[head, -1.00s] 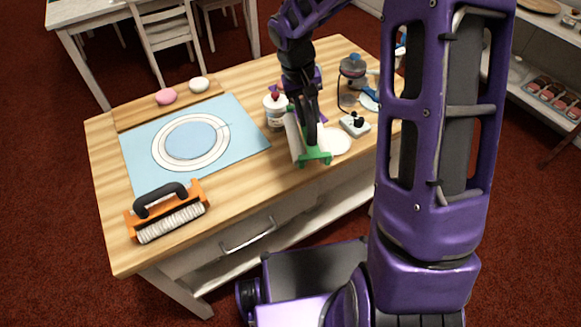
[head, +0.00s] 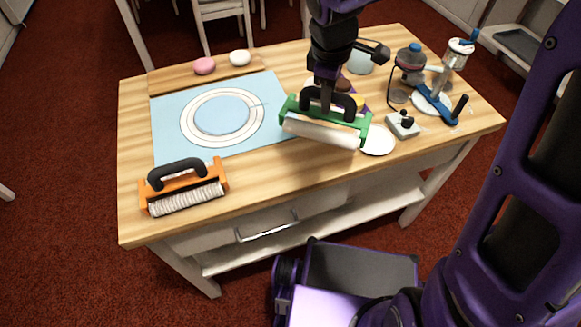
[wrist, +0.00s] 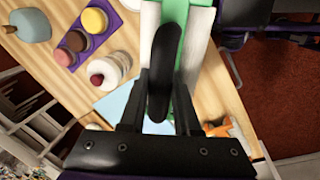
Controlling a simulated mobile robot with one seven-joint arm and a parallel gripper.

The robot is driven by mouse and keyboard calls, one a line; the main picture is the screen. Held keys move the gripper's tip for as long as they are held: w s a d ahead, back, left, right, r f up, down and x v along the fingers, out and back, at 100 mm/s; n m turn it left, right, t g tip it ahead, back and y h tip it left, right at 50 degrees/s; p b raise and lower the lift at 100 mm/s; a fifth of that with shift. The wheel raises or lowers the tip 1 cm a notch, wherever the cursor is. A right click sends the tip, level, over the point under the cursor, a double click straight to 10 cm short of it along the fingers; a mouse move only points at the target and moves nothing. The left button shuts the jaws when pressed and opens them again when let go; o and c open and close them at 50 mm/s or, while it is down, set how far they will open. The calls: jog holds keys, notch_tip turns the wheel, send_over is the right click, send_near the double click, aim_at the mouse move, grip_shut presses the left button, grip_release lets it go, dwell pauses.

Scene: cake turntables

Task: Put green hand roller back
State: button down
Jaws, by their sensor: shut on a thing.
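The green hand roller (head: 320,132) has a green frame, a black handle and a white roll. My gripper (head: 326,94) is shut on its black handle from above. The roller hangs broadside over the table, right of the blue mat, above the front part; its exact height is hard to tell. In the wrist view, the black handle (wrist: 165,68) lies between the fingers, with the green and white frame behind it. An orange hand roller (head: 186,188) with a black handle stands at the table's front left, and a bit of its orange shows in the wrist view (wrist: 222,128).
The blue mat (head: 170,133) with ringed circles covers the left half. A white disc (head: 377,140), a small control box (head: 403,124) and a blue-based stand (head: 432,103) are at right. A purple tray of colored jars (wrist: 83,33) is near. Bare wood lies right of the orange roller.

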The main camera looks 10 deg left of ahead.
jog(key=s+a+n+y+b, duration=0.2)
jog(key=s+a+n, duration=0.2)
jog(key=a+n, duration=0.35)
jog(key=shift+n, duration=0.25)
jog(key=f+b, duration=0.1)
jog(key=f, duration=0.2)
jog(key=f+b, duration=0.1)
jog(key=f, duration=0.5)
jog(key=shift+s+d+f+b, duration=0.15)
jog(key=shift+s+d+b, duration=0.15)
jog(key=shift+b, duration=0.1)
